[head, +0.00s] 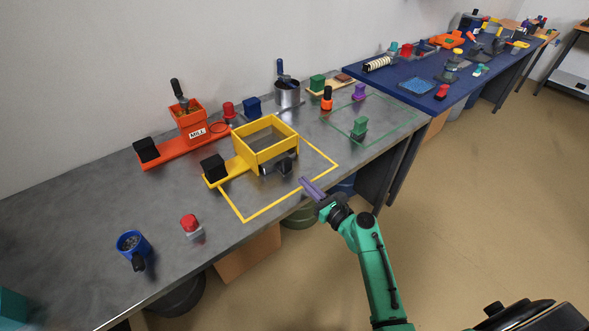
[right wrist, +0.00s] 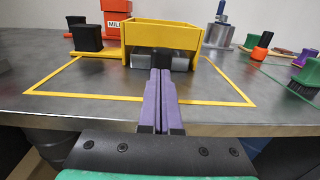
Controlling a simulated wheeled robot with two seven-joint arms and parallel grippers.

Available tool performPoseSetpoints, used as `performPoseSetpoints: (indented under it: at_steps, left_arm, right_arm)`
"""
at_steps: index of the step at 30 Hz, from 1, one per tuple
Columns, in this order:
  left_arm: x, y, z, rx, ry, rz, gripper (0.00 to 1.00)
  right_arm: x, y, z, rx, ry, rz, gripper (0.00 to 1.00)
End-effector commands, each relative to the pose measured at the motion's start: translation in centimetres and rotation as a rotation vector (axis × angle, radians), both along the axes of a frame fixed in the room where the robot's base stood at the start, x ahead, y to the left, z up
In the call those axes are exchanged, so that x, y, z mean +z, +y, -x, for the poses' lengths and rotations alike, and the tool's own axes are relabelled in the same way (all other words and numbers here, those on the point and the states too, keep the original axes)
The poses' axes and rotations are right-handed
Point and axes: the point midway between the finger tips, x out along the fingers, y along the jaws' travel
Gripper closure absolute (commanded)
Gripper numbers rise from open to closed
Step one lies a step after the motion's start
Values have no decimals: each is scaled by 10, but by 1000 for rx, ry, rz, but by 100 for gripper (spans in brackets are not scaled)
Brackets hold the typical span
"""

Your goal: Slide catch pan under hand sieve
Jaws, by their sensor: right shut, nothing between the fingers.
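The yellow hand sieve (head: 267,153) is a rectangular box with a handle bar to the left, inside a yellow outline on the grey bench. It also shows in the right wrist view (right wrist: 163,36). A low grey metal piece (head: 270,169), apparently the catch pan, sits at the sieve's near side, partly beneath it. In the right wrist view its grey front (right wrist: 180,63) lies below the sieve's wall. How far it reaches underneath is hidden. My right gripper (head: 304,182) has purple fingers, shut and empty, pointing at the grey piece from the bench's front edge. Contact is unclear. My left gripper is out of view.
A black block (head: 214,167) stands on the sieve's handle end. An orange mill (head: 188,125) is behind left. A green brush (head: 359,127) is to the right. The outline's front area is clear.

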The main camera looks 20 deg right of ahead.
Motion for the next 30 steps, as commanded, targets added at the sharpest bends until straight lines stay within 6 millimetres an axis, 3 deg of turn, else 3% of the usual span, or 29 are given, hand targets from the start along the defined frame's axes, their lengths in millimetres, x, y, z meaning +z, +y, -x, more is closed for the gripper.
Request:
performPoseSetpoints:
  at_steps: [3, 9, 22, 30]
  left_arm:
    - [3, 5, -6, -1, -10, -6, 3]
    - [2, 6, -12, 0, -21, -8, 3]
    - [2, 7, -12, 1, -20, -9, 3]
    - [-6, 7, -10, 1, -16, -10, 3]
  right_arm:
    - [2, 9, -25, 0, -3, 1, 100]
    - [0, 20, -55, 0, -1, 2, 100]
    - [-1, 23, -63, -1, -1, 2, 100]
    - [-1, 31, -84, -2, 0, 1, 100]
